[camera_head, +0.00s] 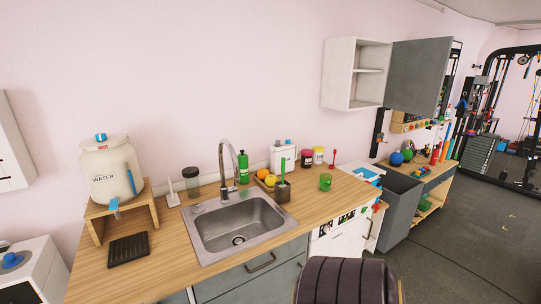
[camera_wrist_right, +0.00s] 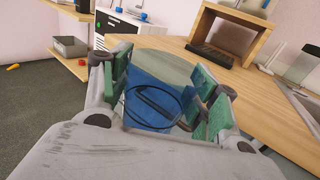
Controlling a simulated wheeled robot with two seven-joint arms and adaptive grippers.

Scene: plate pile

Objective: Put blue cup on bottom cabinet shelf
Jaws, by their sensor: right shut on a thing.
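In the right wrist view, my right gripper (camera_wrist_right: 165,82) is shut on the blue cup (camera_wrist_right: 150,103), which sits between its green finger pads. The pads and the cup's dark outline hide part of its shape. In the head view, the white wall cabinet (camera_head: 342,72) hangs above the counter. Its grey door (camera_head: 418,76) is swung open to the right. Inside are a middle shelf (camera_head: 369,71) and a bottom shelf (camera_head: 364,104), and both look empty from here. Neither gripper shows in the head view.
A dark ribbed thing (camera_head: 345,280) stands in front. Open floor (camera_head: 465,225) lies to the right.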

